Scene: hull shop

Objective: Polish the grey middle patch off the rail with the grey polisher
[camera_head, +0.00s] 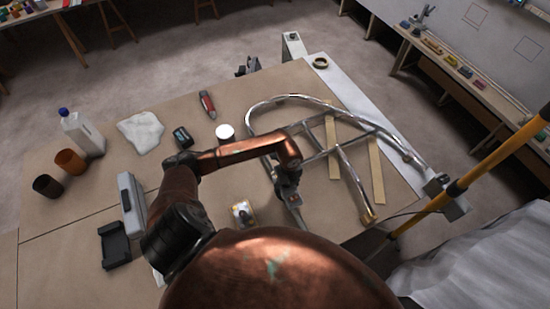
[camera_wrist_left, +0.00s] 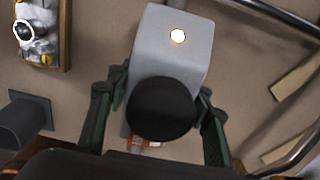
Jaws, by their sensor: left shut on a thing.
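The rail (camera_head: 262,105) is a bent shiny metal tube frame with cross tubes, lying on the table; parts of its tubes also show in the left wrist view (camera_wrist_left: 296,152). My left gripper (camera_head: 289,190) is at the near left side of the rail. In the left wrist view its green fingers (camera_wrist_left: 160,115) are shut on the grey polisher (camera_wrist_left: 172,60), a pale grey block with a round black knob. In the head view the polisher (camera_head: 295,212) is partly hidden under the gripper. I cannot make out the grey middle patch. My right gripper is out of view.
A small wooden block with a fitting (camera_head: 243,213) lies left of the gripper. A yellow pole (camera_head: 470,180) rises at the right.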

